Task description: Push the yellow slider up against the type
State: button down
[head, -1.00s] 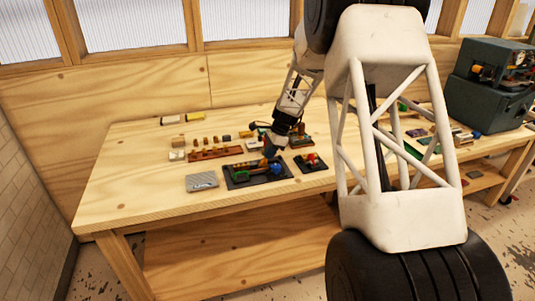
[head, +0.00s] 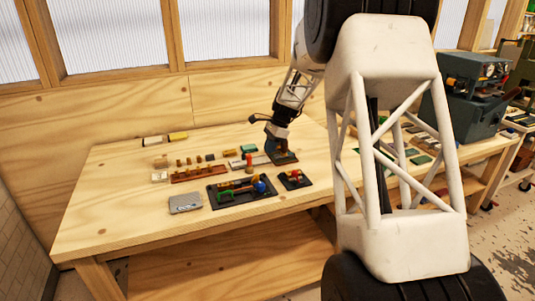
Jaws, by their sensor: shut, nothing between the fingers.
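In the head view my gripper (head: 277,149) is shut and empty, pointing down at the small brown-and-dark fixture (head: 287,158) at the back right of the work pieces. I cannot tell whether it touches the fixture. The yellow slider and the type are too small to identify surely. A small yellow piece (head: 242,183) shows among green, red and blue parts on the large dark tray (head: 222,202), in front of and left of my gripper.
A small dark tray with coloured knobs (head: 296,179), a brown rack of small pieces (head: 198,174) and a grey plate (head: 185,203) lie nearby. Yellow (head: 178,136) and white blocks stand at the back left. The table's left side (head: 110,200) is clear.

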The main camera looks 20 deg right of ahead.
aim_at(257, 175)
jog(key=c, duration=1.8)
grip_release()
jog(key=shift+o, duration=1.2)
jog(key=o, duration=0.5)
jog(key=shift+a+f+h, duration=0.35)
jog(key=shift+a+h, duration=0.05)
jog(key=shift+a, duration=0.15)
jog(key=a+f+h, duration=0.2)
jog(key=a, duration=0.1)
jog(key=shift+s+a+f+h, duration=0.1)
jog(key=shift+s+a+h, duration=0.1)
jog(key=shift+h, duration=0.2)
jog(key=shift+a+f+h, duration=0.25)
jog(key=shift+a+h, duration=0.15)
jog(key=shift+a, duration=0.1)
jog(key=shift+f, duration=0.2)
jog(key=shift+w+f, duration=0.1)
jog(key=shift+f, duration=3.6)
jog(key=shift+c, duration=0.2)
